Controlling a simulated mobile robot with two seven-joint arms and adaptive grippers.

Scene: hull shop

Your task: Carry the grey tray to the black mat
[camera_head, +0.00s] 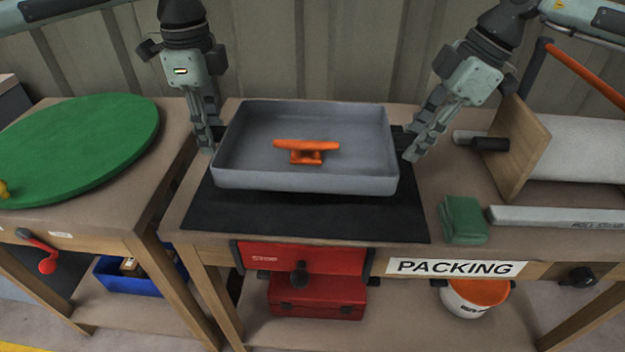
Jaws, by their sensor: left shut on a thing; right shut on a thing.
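The grey tray (300,182) is over the black mat (320,218) on the workbench in the head view. It looks roughly level, with a dark shadow under its front edge; I cannot tell whether its underside touches the mat. An orange cleat (307,150) stands inside the tray near its middle. My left gripper (212,146) is shut on the tray's left side. My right gripper (404,152) is shut on the tray's right side. The fingertips are partly hidden at the tray's ends. The mat shows in front of the tray and at both sides.
A green block (463,220) lies right of the mat, beside a pale bar (555,217). A wooden board with a white roll (575,148) stands at the back right. A green round disc (75,148) lies on the left table. A PACKING label (457,268) marks the bench front.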

